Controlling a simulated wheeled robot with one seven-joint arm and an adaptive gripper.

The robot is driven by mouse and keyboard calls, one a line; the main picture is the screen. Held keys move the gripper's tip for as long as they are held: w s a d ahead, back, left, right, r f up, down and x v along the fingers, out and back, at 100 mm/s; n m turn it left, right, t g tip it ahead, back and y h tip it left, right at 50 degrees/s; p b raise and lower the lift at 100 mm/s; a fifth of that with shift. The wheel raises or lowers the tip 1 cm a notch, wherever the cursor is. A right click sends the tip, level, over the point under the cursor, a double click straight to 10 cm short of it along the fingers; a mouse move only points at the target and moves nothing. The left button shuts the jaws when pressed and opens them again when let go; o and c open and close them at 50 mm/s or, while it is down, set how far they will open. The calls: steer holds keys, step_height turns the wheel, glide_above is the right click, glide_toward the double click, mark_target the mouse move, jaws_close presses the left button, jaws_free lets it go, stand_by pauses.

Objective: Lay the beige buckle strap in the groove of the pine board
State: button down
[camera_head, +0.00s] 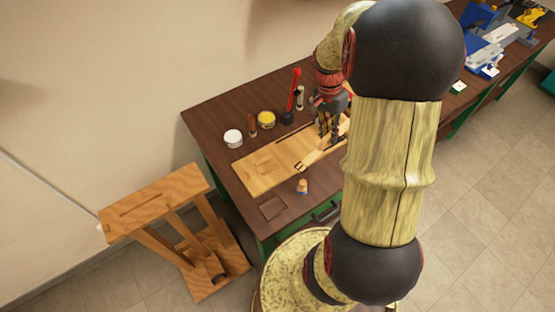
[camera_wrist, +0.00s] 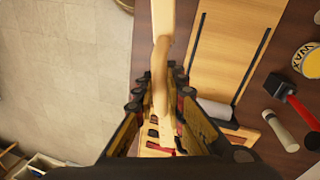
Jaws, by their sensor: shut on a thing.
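My gripper (camera_head: 328,138) is shut on the beige buckle strap (camera_head: 314,158), which it holds near the front edge of the pine board (camera_head: 262,180). In the wrist view the strap (camera_wrist: 175,22) runs from between the fingers (camera_wrist: 160,82) up past the top edge. There it appears left of the board (camera_wrist: 232,30), lengthwise along it. Two dark lines run along the board; I cannot tell which marks the groove. Whether the strap touches the board is unclear. The buckle is not clearly visible.
On the dark table (camera_head: 205,115) behind the board are a white jar (camera_head: 233,139), a yellow wax tin (camera_head: 266,120) and a red-handled tool (camera_head: 296,88). A small wooden-topped piece (camera_head: 302,186) and a dark square (camera_head: 272,208) lie in front. A wooden stand (camera_head: 165,205) is left.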

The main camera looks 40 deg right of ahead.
steer(key=shift+a+r+m, duration=0.15)
steer(key=shift+a+m, duration=0.45)
steer(key=shift+s+m, duration=0.2)
steer(key=shift+m, duration=0.3)
steer(key=shift+w+a+y, duration=0.1)
steer(key=shift+a+y, duration=0.05)
steer(key=shift+y, duration=0.15)
steer(key=w+a+f+b, duration=0.1)
steer(key=w+a+f, duration=0.3)
steer(key=w, duration=0.3)
steer(key=b, duration=0.1)
glide_above(286, 158)
steer(key=f, duration=0.4)
steer(key=shift+d+f, duration=0.3)
steer(key=shift+d, duration=0.1)
steer(key=shift+w+a+f+b, duration=0.3)
steer(key=shift+w+f, duration=0.1)
steer(key=shift+f, duration=0.2)
steer(key=shift+w+f+b, duration=0.15)
steer(key=shift+f+b, duration=0.15)
steer(key=shift+f, duration=1.3)
steer(key=shift+f, duration=0.1)
steer(key=c, duration=2)
jaws_free()
